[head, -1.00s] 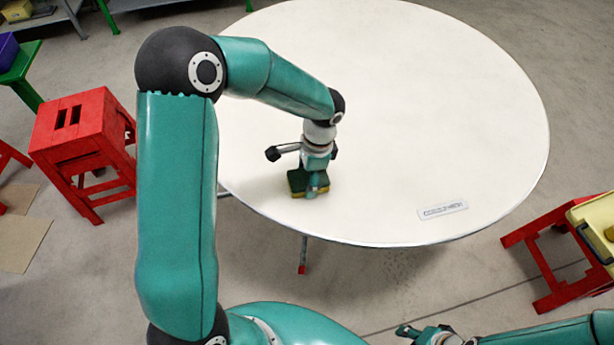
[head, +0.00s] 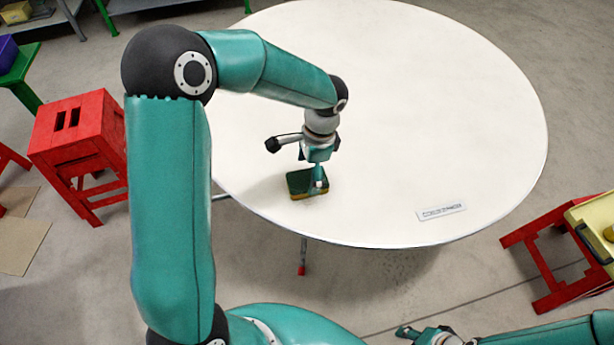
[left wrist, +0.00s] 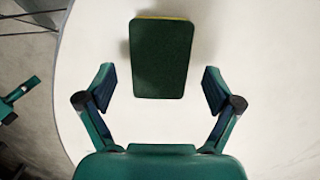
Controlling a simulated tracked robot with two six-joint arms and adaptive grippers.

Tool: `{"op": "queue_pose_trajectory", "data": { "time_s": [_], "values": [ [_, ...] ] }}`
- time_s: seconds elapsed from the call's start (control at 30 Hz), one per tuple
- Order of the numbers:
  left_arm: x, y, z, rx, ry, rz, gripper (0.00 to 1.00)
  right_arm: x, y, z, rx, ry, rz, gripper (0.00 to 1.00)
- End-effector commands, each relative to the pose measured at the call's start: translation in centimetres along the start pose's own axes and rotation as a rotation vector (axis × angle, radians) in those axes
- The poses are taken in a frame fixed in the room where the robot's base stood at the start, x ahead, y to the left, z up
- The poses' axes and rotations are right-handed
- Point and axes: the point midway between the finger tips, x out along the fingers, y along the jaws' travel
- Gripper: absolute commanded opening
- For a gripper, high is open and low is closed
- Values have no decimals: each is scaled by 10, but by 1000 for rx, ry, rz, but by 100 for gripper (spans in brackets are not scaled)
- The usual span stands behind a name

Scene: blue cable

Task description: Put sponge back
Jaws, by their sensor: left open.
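The sponge (head: 299,184), dark green on top with a yellow lower layer, lies flat on the round white table (head: 420,120) near its front left edge. My left gripper (head: 319,184) is just above and partly in front of the sponge in the head view. In the left wrist view the sponge (left wrist: 161,60) lies ahead of the two spread fingers of my left gripper (left wrist: 158,90), with nothing held between them. My right gripper (head: 405,331) is at the bottom of the head view, away from the table top; its jaw opening is too small to judge.
A small white label (head: 441,211) lies near the table's front right edge. A red stool (head: 75,125) stands left of the table. Another red stool (head: 545,245) with a yellow case (head: 597,222) stands at the right. Most of the table top is bare.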

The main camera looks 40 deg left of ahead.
Motion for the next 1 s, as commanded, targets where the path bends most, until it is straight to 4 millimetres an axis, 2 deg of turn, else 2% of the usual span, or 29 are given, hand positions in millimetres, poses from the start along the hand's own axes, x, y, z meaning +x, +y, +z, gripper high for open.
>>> {"op": "queue_pose_trajectory", "data": {
  "time_s": [0.03,0.2,0.4,0.6,1.0],
  "values": [
    [-13,-1,-1,0,5,-5,91,-2,-1,0,0,0,0,40],
    [-48,-1,-1,0,5,-5,91,-4,-1,0,0,0,0,40],
    [-78,0,-1,1,2,-3,91,-6,-2,0,0,0,0,40],
    [-88,0,0,0,0,-1,91,-6,-2,0,0,0,0,40],
    [-88,0,0,1,0,0,91,-6,-2,0,0,0,0,40]
  ]
}}
